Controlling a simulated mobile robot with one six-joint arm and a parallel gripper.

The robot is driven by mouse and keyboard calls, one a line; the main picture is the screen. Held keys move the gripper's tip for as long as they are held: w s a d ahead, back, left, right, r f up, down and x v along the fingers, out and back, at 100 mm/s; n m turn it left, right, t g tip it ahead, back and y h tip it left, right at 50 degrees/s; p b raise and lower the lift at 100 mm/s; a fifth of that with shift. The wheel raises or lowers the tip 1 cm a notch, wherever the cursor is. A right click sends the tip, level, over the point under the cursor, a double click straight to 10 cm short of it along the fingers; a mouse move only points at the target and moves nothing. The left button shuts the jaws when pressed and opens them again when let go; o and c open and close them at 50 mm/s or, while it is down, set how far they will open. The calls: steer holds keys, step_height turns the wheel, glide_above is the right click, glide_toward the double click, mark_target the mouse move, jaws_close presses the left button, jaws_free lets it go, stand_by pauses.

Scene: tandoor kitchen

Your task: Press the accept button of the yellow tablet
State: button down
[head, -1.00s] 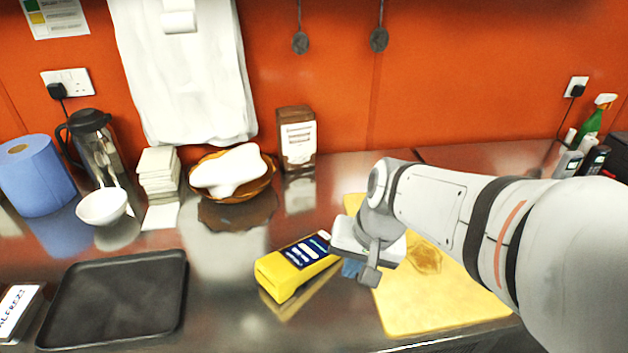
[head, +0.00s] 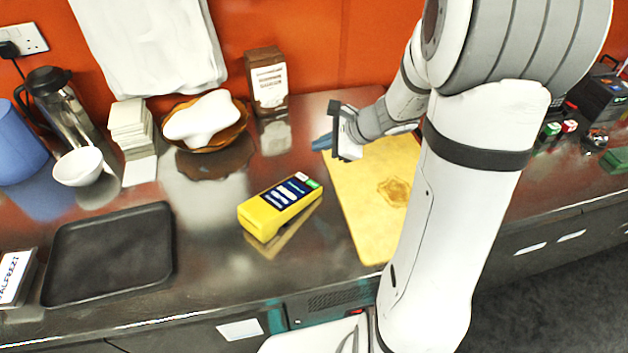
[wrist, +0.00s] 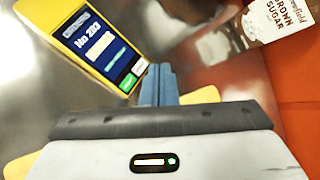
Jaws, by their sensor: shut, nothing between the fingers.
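The yellow tablet (head: 254,223) lies on the steel counter, its dark lit screen (head: 286,194) facing up. A green button (head: 314,184) shows at its far right end, beside a white patch. In the wrist view the tablet (wrist: 98,75) is at upper left, with the green button (wrist: 127,83) and a white button with a red mark (wrist: 140,66) at the screen's near end. My gripper (head: 321,143) is shut and empty, its blue fingers (wrist: 158,84) apart from the tablet, beyond its button end in the head view.
A yellow cutting board (head: 362,215) lies right of the tablet under my arm. A black tray (head: 110,255) is at left. A brown sugar box (head: 266,80) and a basket (head: 237,128) with a white cloth stand behind.

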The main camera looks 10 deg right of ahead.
steer(key=shift+f, duration=0.1)
steer(key=b, duration=0.7)
glide_toward(305, 179)
steer(key=w+a+f, duration=0.2)
steer(key=shift+w+a, duration=0.2)
steer(key=shift+w, duration=0.05)
steer(key=shift+a+f+b, duration=0.1)
steer(key=shift+f+b, duration=0.2)
steer(key=shift+f, duration=0.1)
steer(key=shift+f, duration=0.1)
stand_by(1.0)
steer(key=shift+s+f+b, duration=0.1)
steer(key=shift+f+b, duration=0.2)
steer(key=shift+b, duration=0.25)
